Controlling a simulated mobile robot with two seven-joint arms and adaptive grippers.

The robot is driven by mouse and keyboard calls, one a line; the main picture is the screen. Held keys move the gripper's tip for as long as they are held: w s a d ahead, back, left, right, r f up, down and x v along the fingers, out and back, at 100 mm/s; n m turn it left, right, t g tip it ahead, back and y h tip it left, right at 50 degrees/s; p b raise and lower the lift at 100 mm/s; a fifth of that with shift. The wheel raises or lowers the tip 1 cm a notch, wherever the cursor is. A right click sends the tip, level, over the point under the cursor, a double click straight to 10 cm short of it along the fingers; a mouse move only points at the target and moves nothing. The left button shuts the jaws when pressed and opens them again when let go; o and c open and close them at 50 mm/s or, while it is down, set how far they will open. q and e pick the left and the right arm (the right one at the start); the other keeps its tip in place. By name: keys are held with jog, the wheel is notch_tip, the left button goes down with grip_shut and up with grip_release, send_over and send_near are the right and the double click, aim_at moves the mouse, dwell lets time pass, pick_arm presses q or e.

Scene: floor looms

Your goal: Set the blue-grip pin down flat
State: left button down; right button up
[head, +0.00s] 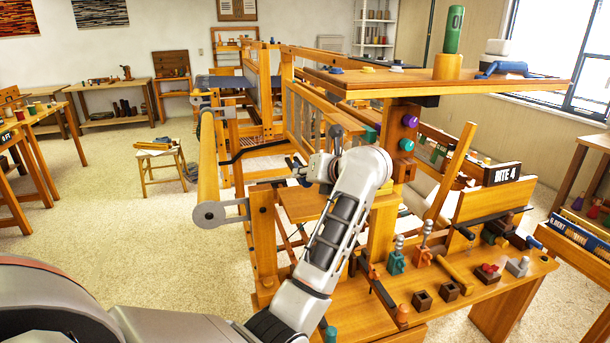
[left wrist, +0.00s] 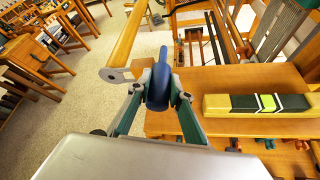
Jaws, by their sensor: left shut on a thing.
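The blue-grip pin (left wrist: 158,85) is between the fingertips of my left gripper (left wrist: 158,94) in the left wrist view. Its thick dark-blue grip fills the gap and a narrower blue end points up the picture. The rest of the pin is hidden by the grip and the gripper body. In the head view my left gripper (head: 300,170) is beyond my pale wrist, over the loom's near left part, and the pin cannot be made out there. My right gripper is in neither view.
A wooden loom bench (left wrist: 225,82) lies to the right of the pin, with a yellow, black and green block (left wrist: 256,105) on it. The loom's round beam (head: 208,165) stands at left. A pegged shelf (head: 465,290) with small parts is at right. Carpet is open at left.

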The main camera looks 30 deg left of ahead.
aim_at(306, 208)
pick_arm(q)
jog(key=shift+f+b, duration=0.9)
jog(key=shift+f, duration=0.4)
jog(key=shift+f+b, duration=0.7)
jog(key=shift+f, duration=0.35)
jog(key=shift+f+b, duration=0.35)
jog(key=shift+f, duration=0.65)
jog(key=shift+f, duration=0.1)
